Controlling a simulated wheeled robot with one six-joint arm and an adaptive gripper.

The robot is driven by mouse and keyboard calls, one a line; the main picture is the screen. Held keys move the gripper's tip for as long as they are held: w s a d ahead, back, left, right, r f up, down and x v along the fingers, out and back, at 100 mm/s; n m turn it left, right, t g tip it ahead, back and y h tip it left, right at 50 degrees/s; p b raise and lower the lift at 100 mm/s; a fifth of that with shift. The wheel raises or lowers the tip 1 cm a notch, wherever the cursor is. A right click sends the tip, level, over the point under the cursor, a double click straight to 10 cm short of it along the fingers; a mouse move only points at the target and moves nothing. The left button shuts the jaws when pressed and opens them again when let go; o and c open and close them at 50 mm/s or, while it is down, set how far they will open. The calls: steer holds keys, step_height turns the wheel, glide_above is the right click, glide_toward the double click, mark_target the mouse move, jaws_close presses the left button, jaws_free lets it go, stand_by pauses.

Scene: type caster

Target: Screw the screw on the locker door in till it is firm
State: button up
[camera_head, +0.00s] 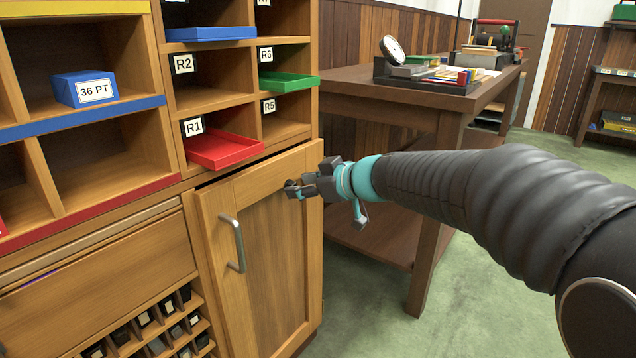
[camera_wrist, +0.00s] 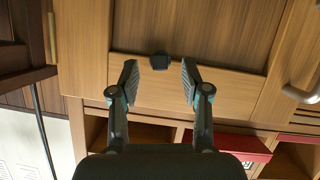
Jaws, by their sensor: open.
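The locker door (camera_head: 272,245) is a light wooden panel with a metal handle (camera_head: 236,245) on its left side. A dark gap shows along its top edge. In the wrist view, the screw (camera_wrist: 159,61) is a small dark head standing out from the door's upper rail (camera_wrist: 225,88). My gripper (camera_wrist: 160,78) is open, with one finger on each side of the screw; I see no contact. In the head view, my gripper (camera_head: 298,188) is at the upper right part of the door and largely hides the screw.
A red tray (camera_head: 225,150) sticks out of the R1 cubby just above the door. A green tray (camera_head: 288,82) sticks out higher up. A wooden table (camera_head: 345,78) with tools and boxes stands behind to the right. Green floor (camera_head: 480,290) is clear at the lower right.

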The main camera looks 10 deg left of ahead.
steer(key=shift+x, duration=0.8)
jaws_close()
